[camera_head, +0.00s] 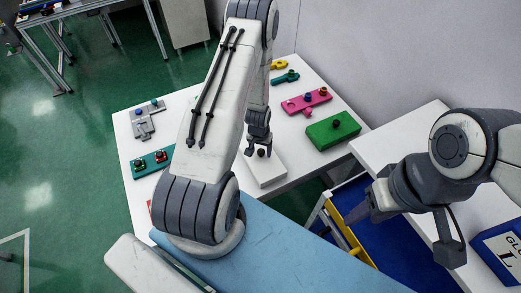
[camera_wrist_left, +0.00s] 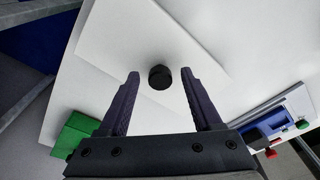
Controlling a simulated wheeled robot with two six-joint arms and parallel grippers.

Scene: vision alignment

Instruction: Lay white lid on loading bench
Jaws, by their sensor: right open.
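The white lid (camera_head: 268,170) is a flat white block with a small dark knob. It lies on the white table (camera_head: 213,112) near its front edge. My left gripper (camera_head: 259,146) is directly above the lid, pointing down. In the left wrist view the lid (camera_wrist_left: 125,45) carries a black knob (camera_wrist_left: 160,77). The open fingers of my left gripper (camera_wrist_left: 160,74) stand on either side of the knob, with gaps visible; contact is not visible. My right gripper (camera_head: 358,214) is open and empty, in front of the yellow and blue drawer. I cannot tell which surface is the loading bench.
A green block (camera_head: 333,131) and a pink plate (camera_head: 306,101) with knobs lie right of the lid. A teal plate (camera_head: 152,163) and a grey part (camera_head: 147,122) lie left. A blue box (camera_head: 500,252) stands on the right-hand white table (camera_head: 393,137).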

